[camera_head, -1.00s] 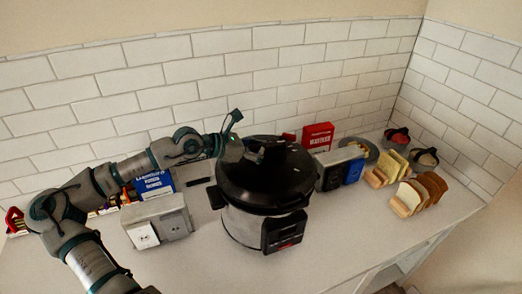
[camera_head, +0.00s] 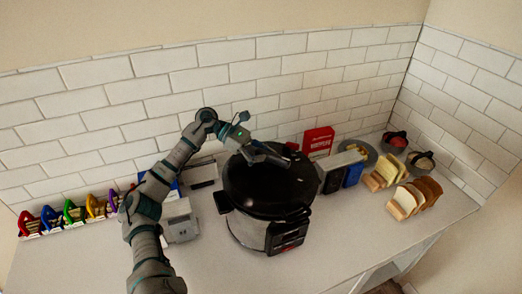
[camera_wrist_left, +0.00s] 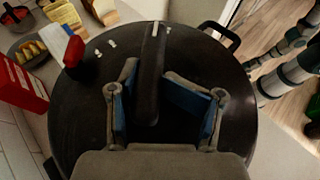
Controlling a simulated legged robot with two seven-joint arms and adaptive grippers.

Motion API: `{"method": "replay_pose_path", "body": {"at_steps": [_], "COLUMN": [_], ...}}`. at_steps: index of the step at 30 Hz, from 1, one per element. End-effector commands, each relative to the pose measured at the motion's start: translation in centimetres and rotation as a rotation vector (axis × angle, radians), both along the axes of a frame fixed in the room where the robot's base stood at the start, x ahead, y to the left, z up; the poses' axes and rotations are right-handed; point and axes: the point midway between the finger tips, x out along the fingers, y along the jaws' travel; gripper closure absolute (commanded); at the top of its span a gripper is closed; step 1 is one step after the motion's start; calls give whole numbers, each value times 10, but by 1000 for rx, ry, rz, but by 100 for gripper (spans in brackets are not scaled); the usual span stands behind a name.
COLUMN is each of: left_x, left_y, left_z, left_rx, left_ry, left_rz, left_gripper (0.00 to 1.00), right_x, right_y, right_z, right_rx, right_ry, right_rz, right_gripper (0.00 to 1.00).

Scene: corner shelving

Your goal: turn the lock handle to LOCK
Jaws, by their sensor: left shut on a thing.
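The dark pressure cooker (camera_head: 246,230) stands upright on the counter with its black lid (camera_head: 245,188) on. In the left wrist view the lid (camera_wrist_left: 85,120) fills the middle, and a long black lid handle (camera_wrist_left: 152,65) runs from between my fingers toward the far rim. Small white marks (camera_wrist_left: 105,46) show on the lid, too small to read. My right gripper is not in view.
A grey appliance (camera_head: 180,222) stands left of the cooker. The counter in front is clear.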

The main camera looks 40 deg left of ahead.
Motion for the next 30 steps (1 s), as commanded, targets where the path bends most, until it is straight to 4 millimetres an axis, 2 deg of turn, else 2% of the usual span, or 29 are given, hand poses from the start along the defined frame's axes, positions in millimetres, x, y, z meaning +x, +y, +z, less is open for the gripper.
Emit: {"method": "replay_pose_path", "body": {"at_steps": [2,3,15,30], "left_x": [1,1,2,1], "left_y": [-3,-3,-6,-6], "left_z": [6,6,4,2], "left_rx": [-7,-5,-2,-1], "left_ry": [-6,-7,-7,-7], "left_rz": [-48,-70,-232,-257], "left_gripper": [88,88,88,88], "right_x": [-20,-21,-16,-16], "right_y": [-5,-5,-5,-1], "right_z": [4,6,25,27], "right_rx": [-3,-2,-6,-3], "right_ry": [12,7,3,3], "right_rz": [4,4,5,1], "right_gripper": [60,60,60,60]}}
